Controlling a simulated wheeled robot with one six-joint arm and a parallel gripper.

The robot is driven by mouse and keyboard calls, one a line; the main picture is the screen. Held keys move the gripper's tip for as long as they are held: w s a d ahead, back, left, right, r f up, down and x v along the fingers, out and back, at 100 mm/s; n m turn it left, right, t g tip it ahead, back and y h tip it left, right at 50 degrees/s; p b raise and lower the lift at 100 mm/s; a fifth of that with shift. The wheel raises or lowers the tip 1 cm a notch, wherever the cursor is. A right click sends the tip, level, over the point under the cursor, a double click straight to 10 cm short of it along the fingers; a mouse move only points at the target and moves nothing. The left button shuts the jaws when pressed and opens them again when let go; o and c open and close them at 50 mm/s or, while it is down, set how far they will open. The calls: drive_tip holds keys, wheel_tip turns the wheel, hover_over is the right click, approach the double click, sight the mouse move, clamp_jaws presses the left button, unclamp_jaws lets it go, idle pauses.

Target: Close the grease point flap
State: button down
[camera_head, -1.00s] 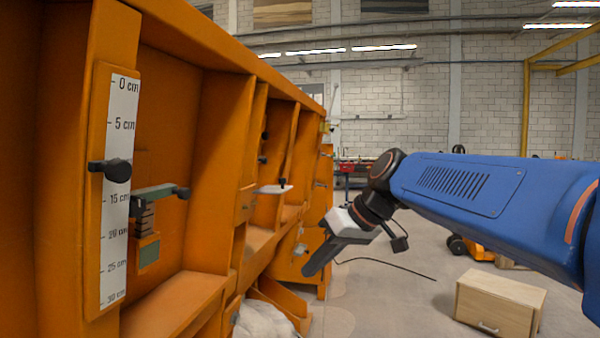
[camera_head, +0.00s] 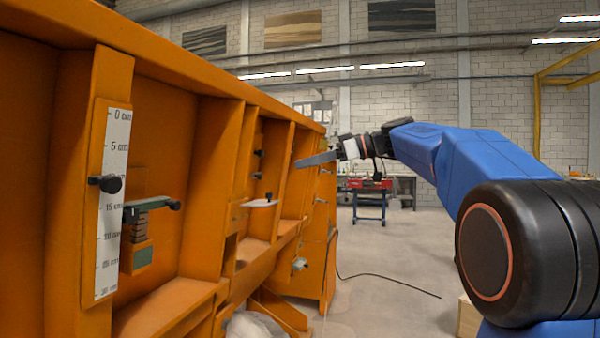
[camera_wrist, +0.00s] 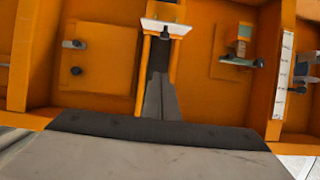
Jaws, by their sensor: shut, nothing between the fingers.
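The likely grease point flap is a pale, flat plate (camera_head: 260,203) with a small dark knob, standing out level from the orange side wall in the head view. In the wrist view the pale plate (camera_wrist: 178,28) is at top centre, its dark knob just below it in the picture. My gripper (camera_head: 299,163) is shut and empty, at the end of the extended arm, pointing left toward the wall. It appears higher than the plate and apart from it. In the wrist view its dark tapered fingers (camera_wrist: 160,78) point at the recess by the plate.
A scale strip (camera_head: 113,205) with a black knob and a green-grey bracket (camera_head: 146,205) are on the near wall. Orange ribs (camera_head: 208,165) divide the wall into bays.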

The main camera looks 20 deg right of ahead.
drive_tip(key=w+a+f, duration=0.4)
drive_tip(key=a+f, duration=0.2)
drive_tip(key=shift+w+a+f, duration=0.2)
drive_tip(key=shift+w+a, duration=0.15)
drive_tip(key=shift+w, duration=0.05)
idle(0.4)
